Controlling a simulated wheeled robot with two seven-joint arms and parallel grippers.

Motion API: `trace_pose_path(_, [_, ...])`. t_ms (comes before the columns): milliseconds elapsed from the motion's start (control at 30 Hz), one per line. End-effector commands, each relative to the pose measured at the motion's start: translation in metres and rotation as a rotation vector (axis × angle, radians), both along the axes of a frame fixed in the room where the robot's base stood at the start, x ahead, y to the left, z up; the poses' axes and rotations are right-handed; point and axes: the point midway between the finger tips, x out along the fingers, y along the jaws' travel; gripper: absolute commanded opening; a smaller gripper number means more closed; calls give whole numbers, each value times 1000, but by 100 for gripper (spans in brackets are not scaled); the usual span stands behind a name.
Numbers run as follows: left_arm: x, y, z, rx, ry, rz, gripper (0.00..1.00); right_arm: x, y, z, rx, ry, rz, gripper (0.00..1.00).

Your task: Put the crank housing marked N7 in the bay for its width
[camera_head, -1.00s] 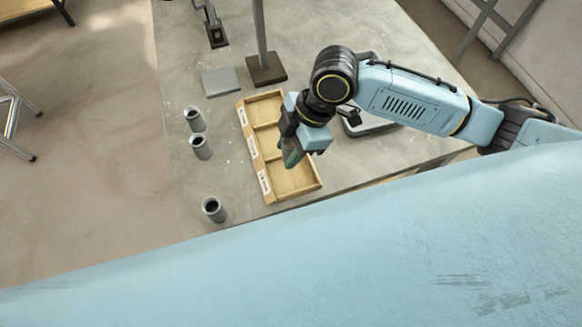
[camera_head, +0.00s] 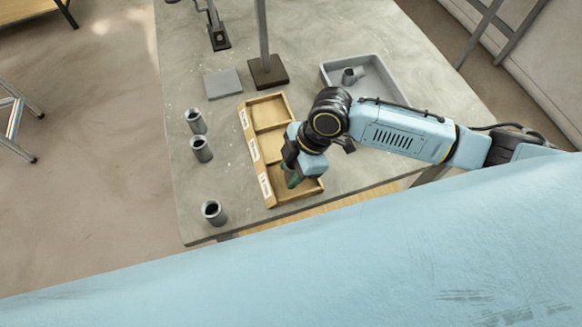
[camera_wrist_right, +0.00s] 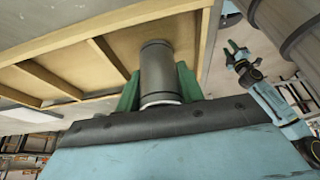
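The wooden box with three bays (camera_head: 249,125) stands on the table, with white labels too small to read along its left side. My right gripper (camera_head: 292,180) is over its nearest bay. In the right wrist view, its green fingers are on both sides of a grey cylindrical housing (camera_wrist_right: 157,75), closed on it. The housing's lower end is toward the bay; whether it touches the floor I cannot tell. No N7 mark is legible. My left gripper (camera_wrist_right: 234,52) shows only small in the right wrist view.
Three grey housings (camera_head: 195,121) (camera_head: 201,149) (camera_head: 213,212) stand left of the box. A grey tray (camera_head: 374,62) at the back right holds another housing (camera_head: 352,75). A grey plate (camera_head: 222,83) and a post on a brown base (camera_head: 268,71) stand behind the box.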

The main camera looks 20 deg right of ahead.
Motion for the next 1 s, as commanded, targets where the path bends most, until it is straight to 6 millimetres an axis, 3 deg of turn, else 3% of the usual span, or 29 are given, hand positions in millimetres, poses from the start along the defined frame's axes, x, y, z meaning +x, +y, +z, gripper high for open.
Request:
trace_pose_path(33, [0, 0, 0, 0, 0, 0, 36, 0, 0, 0, 0, 1, 0, 45])
trace_pose_path(133, [0, 0, 0, 0, 0, 0, 36, -1, 0, 0, 0, 1, 0, 57])
trace_pose_path(533, [1, 0, 2, 0, -1, -1, 36, 0, -3, 9, -1, 0, 0, 57])
trace_pose_path(1000, [1, 0, 11, 0, -2, -1, 36, 2, -38, 95, -2, -2, -2, 57])
